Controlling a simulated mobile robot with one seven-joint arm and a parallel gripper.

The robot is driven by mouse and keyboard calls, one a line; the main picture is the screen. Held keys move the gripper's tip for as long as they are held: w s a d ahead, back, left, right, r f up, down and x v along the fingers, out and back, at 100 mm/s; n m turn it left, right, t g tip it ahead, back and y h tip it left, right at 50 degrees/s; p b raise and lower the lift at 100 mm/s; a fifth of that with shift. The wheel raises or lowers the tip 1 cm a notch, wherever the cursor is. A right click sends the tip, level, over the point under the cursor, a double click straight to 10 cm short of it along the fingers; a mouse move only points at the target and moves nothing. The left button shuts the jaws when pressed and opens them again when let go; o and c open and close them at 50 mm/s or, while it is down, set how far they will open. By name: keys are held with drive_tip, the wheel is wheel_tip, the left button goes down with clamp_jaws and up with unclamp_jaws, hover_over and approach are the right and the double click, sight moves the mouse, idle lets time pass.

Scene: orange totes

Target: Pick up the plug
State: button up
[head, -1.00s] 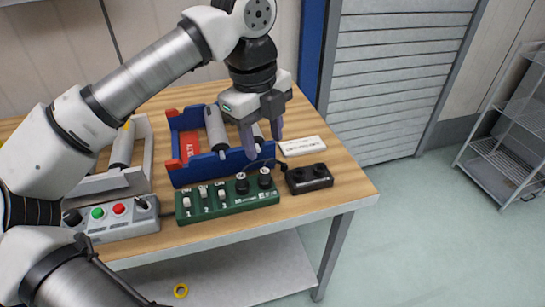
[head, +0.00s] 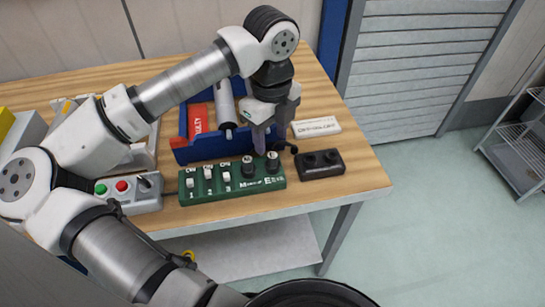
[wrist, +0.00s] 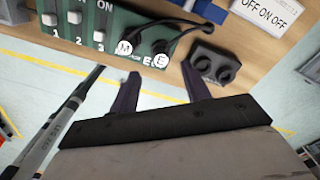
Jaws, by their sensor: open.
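Two black plugs stand on the right part of the green switch box (head: 215,190): the M plug (head: 248,167) and the E plug (head: 272,162). In the wrist view, the M plug (wrist: 124,47) and the E plug (wrist: 160,58) show white round labels and dark cables. My gripper (head: 271,140) is open and empty. In the head view its fingers point down close behind the plugs. In the wrist view, my gripper (wrist: 160,85) has its two fingers apart, with the E plug in line with the gap. I cannot tell its exact height above the plugs.
A black two-hole socket block (head: 320,165) sits right of the green box. A white labelled block (head: 316,127) lies behind it. A blue bin (head: 200,148) with a red box stands behind the green box, and a grey button box (head: 137,195) to its left. The table's front edge is near.

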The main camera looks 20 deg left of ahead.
sight(273, 155)
drive_tip(key=shift+d+f+p, duration=0.15)
drive_tip(key=shift+f+p, duration=0.9)
drive_tip(key=shift+f, duration=1.55)
clamp_jaws()
drive_tip(key=shift+r, duration=0.15)
wheel_tip(273, 155, up, 20)
drive_tip(key=b, duration=0.3)
